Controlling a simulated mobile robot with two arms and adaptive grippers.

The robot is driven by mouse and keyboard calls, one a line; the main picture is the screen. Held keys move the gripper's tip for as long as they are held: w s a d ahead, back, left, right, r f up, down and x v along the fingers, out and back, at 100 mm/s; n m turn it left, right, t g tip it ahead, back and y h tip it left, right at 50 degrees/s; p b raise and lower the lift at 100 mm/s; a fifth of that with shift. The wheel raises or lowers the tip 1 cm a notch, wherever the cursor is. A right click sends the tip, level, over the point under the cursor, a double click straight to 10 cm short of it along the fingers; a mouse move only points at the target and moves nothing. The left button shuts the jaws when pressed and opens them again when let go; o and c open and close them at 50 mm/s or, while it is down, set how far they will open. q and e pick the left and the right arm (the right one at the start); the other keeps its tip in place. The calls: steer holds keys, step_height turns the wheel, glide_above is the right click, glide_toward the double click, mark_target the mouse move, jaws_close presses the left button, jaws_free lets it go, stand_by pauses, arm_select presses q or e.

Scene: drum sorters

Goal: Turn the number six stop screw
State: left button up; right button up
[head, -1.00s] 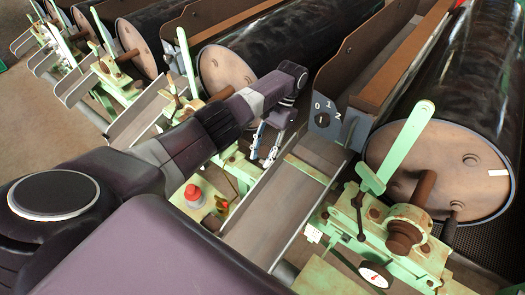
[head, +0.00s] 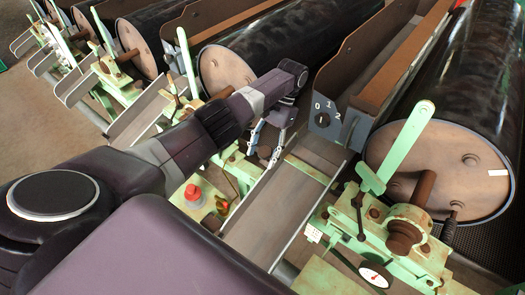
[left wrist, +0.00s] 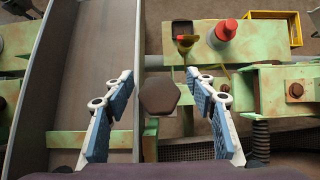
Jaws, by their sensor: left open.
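A brown hexagonal screw head (left wrist: 159,96) sits between the fingers of my left gripper in the left wrist view, with a gap on both sides. I see no number on it, so I cannot tell from the picture that it is number six. My left gripper (left wrist: 160,74) is open and empty, its blue-padded fingers apart. In the head view my left gripper (head: 265,153) points down over the green machine frame beside a metal chute, and the screw is small and partly hidden there. My right gripper is not in view.
A metal chute (head: 268,212) runs beside the gripper. A red button (head: 193,192) and a small yellow-red part (left wrist: 185,43) stand close by. A pale green lever (head: 398,145) rises at the right.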

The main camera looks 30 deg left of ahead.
arm_select(q)
steer(key=v, duration=0.7)
steer(key=shift+r, duration=0.2)
